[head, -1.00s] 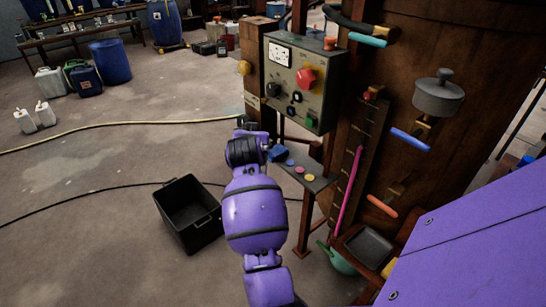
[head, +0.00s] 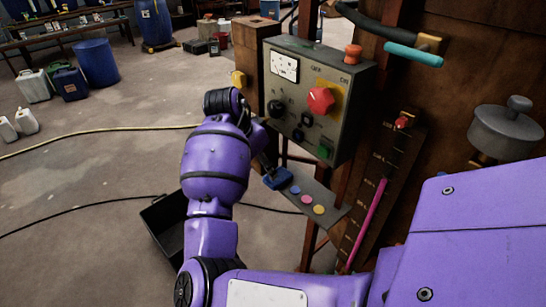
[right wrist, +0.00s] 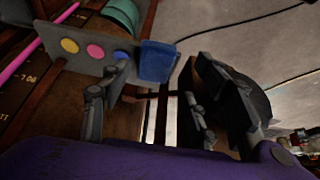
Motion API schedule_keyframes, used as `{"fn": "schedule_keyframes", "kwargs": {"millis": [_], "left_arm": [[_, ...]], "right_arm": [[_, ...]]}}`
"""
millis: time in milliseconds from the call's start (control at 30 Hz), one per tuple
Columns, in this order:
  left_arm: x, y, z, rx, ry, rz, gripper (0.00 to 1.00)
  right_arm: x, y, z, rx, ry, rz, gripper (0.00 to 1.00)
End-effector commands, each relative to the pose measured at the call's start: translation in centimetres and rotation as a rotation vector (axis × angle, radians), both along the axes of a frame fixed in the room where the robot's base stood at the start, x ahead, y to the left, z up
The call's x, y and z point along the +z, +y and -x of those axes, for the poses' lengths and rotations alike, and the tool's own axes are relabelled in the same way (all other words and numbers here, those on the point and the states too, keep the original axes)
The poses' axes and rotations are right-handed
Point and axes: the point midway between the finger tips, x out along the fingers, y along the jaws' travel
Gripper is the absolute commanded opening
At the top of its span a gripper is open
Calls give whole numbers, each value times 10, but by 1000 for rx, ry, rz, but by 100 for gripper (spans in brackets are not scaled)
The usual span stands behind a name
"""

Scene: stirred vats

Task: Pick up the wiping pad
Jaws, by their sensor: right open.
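The wiping pad appears to be the small blue block (head: 278,179) at the left end of a narrow grey shelf (head: 335,211) below the control box. In the right wrist view the blue pad (right wrist: 158,62) shows near the open jaws, beyond and between the fingertips. My right gripper (right wrist: 157,88) is open, with nothing seen held. In the head view my purple forearm and wrist hide most of it, and a dark finger part (head: 264,162) shows just above the pad. I cannot tell whether it touches. My left gripper is not in view.
Blue, pink and yellow discs (head: 307,199) lie on the shelf beside the pad. The control box (head: 318,100) with a red knob hangs close above. A black bin (head: 165,232) stands on the floor, partly behind my arm. A wooden vat stands at right.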

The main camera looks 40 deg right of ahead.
Motion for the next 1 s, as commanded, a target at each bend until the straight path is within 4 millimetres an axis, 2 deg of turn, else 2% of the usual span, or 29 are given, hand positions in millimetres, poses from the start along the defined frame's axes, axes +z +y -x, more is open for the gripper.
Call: {"fn": "schedule_keyframes", "kwargs": {"millis": [333, 633, 933, 1000], "left_arm": [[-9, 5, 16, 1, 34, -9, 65], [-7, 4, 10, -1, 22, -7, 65], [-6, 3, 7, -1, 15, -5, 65], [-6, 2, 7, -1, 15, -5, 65]], "right_arm": [[-31, -13, 0, -2, 6, -1, 56], [-68, -30, -2, -2, 4, -2, 56], [-72, -32, -3, -1, 2, -1, 56], [-72, -32, -3, -1, 2, -1, 47]]}}
